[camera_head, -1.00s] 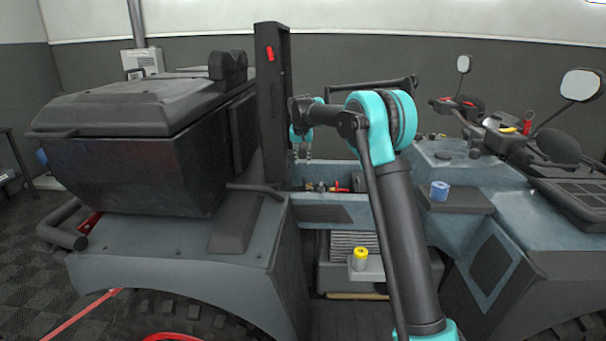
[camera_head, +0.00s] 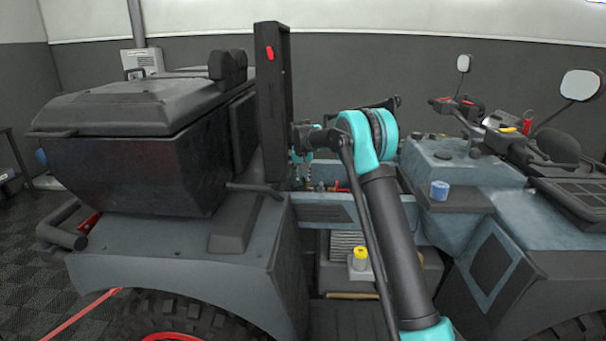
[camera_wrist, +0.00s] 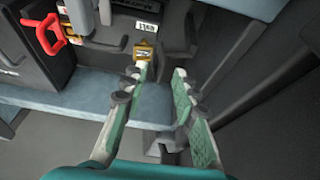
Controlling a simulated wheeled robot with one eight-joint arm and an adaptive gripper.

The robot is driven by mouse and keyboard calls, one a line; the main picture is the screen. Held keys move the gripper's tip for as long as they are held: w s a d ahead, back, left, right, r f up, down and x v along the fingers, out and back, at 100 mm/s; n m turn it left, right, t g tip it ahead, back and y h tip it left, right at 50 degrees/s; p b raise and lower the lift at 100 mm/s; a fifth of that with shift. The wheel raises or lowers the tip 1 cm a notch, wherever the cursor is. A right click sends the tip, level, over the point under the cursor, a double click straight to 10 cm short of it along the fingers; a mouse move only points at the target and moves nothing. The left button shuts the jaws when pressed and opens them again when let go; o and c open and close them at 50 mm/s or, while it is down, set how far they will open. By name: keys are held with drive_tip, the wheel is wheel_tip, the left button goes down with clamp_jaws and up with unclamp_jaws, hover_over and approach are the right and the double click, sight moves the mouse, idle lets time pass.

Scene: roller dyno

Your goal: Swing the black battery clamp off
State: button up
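My gripper (camera_wrist: 165,72) is open in the wrist view, its two pale fingers with green pads apart and nothing between them. A small yellow-brown block (camera_wrist: 144,50) shows just beyond the left fingertip; I cannot tell whether they touch.
The raised black panel (camera_head: 273,100) stands left of my arm. A blue-grey ledge (camera_wrist: 95,92) crosses below the parts. A dark box (camera_wrist: 30,75) is at left.

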clamp_jaws()
drive_tip(key=shift+a, duration=0.1)
drive_tip(key=shift+a+r, duration=0.25)
drive_tip(key=shift+a, duration=0.2)
drive_tip(key=shift+a+r, duration=0.2)
drive_tip(key=shift+a, duration=0.25)
unclamp_jaws()
drive_tip(key=shift+a, duration=0.1)
